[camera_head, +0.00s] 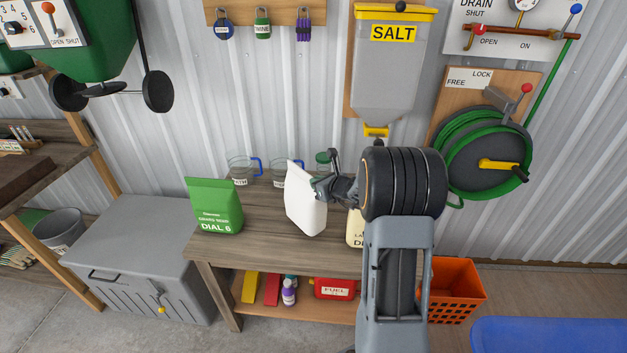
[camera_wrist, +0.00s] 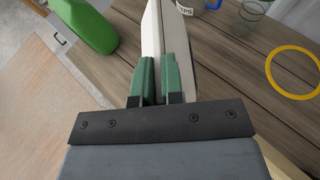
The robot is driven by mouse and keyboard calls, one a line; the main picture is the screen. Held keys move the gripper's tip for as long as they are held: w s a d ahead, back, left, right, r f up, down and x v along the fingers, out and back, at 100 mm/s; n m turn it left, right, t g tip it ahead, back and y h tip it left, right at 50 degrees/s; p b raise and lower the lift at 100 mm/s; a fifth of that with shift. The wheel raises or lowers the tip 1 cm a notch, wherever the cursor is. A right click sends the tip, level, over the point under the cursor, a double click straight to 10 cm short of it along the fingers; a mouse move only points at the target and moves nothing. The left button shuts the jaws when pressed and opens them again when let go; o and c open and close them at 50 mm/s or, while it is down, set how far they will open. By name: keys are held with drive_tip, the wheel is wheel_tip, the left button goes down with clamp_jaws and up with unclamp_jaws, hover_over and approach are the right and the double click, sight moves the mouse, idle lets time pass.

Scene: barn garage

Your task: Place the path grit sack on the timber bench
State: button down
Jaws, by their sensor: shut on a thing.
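A white sack (camera_head: 305,207) is at the middle of the timber bench (camera_head: 262,243), tilted a little, with no readable label on the side I see. My gripper (camera_head: 319,187) comes from the right and is shut on its upper part. In the wrist view my gripper's green fingers (camera_wrist: 158,80) pinch the pale sack (camera_wrist: 152,35) from both sides. The sack's base is over the bench top; I cannot tell whether it touches.
A green "DIAL 6" bag (camera_head: 215,207) stands left of the sack; a cream bag (camera_head: 354,229) is partly behind my arm. Clear jugs (camera_head: 243,172) line the back. A salt hopper (camera_head: 388,75) hangs above. A grey chest (camera_head: 140,250) adjoins the bench's left.

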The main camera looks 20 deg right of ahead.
sight(305, 199)
drive_tip(key=shift+w+d, duration=0.1)
drive_tip(key=shift+d, duration=0.15)
drive_tip(key=shift+f, duration=1.6)
drive_tip(key=c, duration=1.7)
unclamp_jaws()
drive_tip(key=shift+f, duration=0.2)
drive_tip(key=o, duration=0.5)
drive_tip(key=shift+c, duration=0.2)
